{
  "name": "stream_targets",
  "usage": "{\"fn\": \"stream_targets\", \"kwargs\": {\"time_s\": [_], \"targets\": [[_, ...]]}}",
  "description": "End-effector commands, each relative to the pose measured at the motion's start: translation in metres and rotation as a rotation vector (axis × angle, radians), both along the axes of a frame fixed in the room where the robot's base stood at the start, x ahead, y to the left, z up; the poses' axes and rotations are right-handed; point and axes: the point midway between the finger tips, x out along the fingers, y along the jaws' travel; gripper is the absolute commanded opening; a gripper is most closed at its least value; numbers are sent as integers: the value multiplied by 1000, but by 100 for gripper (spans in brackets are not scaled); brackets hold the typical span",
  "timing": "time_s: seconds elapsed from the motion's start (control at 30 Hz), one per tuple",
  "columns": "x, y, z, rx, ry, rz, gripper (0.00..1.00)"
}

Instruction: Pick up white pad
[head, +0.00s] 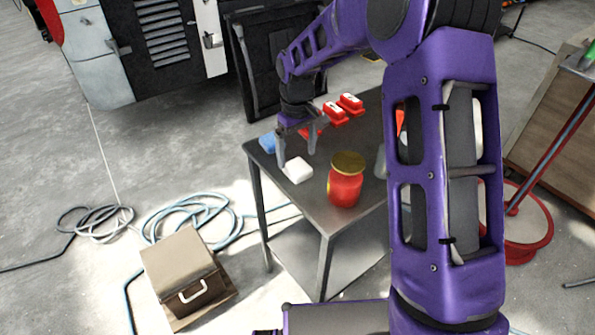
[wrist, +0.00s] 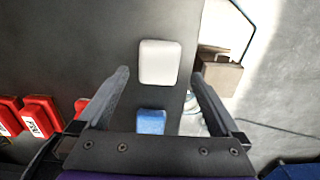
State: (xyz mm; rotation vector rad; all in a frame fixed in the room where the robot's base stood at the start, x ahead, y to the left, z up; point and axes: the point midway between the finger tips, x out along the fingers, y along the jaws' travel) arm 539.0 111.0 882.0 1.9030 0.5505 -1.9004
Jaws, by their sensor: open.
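The white pad (head: 297,170) lies flat near the left edge of the dark metal table (head: 318,214). In the wrist view the white pad (wrist: 160,63) sits just beyond the fingertips, roughly centred between them. My gripper (head: 297,158) is open and empty above the tabletop, beside the pad. In the wrist view my gripper (wrist: 160,72) has its fingers spread, one on each side of the pad's line. A blue pad (head: 267,142) lies behind the white one, and it shows between the fingers in the wrist view (wrist: 151,121).
A red jar with a gold lid (head: 346,180) stands right of the white pad. Several red boxes (head: 334,113) lie further back on the table, some partly hidden by my gripper. A brown box (head: 184,270) and hoses (head: 190,215) are on the floor to the left.

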Motion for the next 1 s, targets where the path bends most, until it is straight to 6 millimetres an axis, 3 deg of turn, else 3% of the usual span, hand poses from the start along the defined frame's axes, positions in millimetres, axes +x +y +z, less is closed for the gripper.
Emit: {"fn": "stream_targets", "kwargs": {"time_s": [0.3,0.57,1.0], "targets": [[0,-2,-45,0,4,1,100],[1,-1,-48,0,1,0,98],[1,-1,-47,0,1,0,21]]}}
